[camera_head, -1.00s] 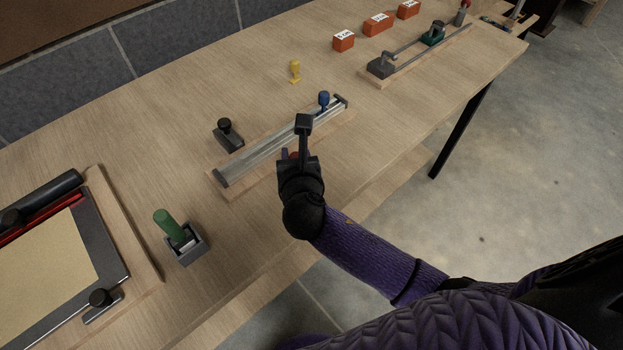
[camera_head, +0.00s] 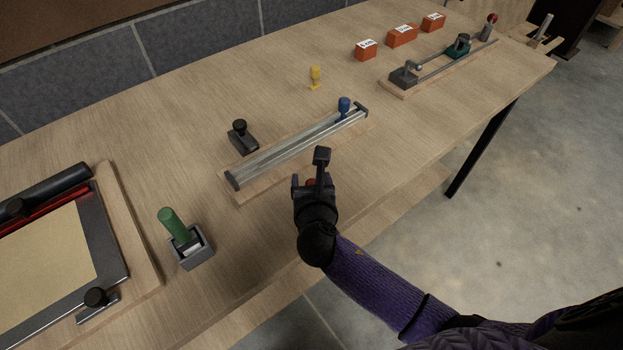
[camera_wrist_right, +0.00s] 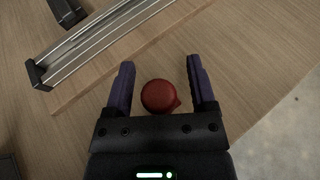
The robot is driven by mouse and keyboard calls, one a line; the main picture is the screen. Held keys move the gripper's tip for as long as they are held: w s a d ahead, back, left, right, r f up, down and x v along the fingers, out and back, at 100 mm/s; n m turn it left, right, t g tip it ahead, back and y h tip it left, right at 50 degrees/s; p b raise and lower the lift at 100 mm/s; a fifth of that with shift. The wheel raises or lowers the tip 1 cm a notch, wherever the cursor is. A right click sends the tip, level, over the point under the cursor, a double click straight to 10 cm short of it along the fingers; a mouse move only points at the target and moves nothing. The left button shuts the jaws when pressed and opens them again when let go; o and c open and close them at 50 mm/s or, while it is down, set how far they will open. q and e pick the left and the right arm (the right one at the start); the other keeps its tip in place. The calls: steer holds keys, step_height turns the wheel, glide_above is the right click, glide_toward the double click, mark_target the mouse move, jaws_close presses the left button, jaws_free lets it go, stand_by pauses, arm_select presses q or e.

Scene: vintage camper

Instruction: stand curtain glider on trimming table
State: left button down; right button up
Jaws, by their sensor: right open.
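A red round-topped piece (camera_wrist_right: 160,96), seen from above, lies between the two fingers of my right gripper (camera_wrist_right: 162,85) in the wrist view, with gaps on both sides. A bit of its red (camera_head: 311,183) shows between the fingers in the head view. A blue piece (camera_head: 344,104) stands upright at the far end of the metal rail, and a yellow piece (camera_head: 315,77) stands on the wooden table (camera_head: 190,110) behind it. I cannot tell which of these is the curtain glider. My right gripper (camera_head: 309,166) is open, in front of the rail. My left gripper is out of view.
The metal rail (camera_head: 290,150) on its wooden board runs behind my right gripper. A black-knobbed block (camera_head: 241,137), a green-handled tool (camera_head: 173,225) and a framed cutting board (camera_head: 45,255) are to the left. Orange boxes (camera_head: 402,36) and a second rail (camera_head: 450,55) stand far right.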

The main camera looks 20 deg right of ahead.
steer(key=shift+r, duration=0.25)
steer(key=p+v, duration=0.4)
steer(key=v, duration=0.7)
steer(key=shift+s+a, duration=0.1)
steer(key=shift+s, duration=0.4)
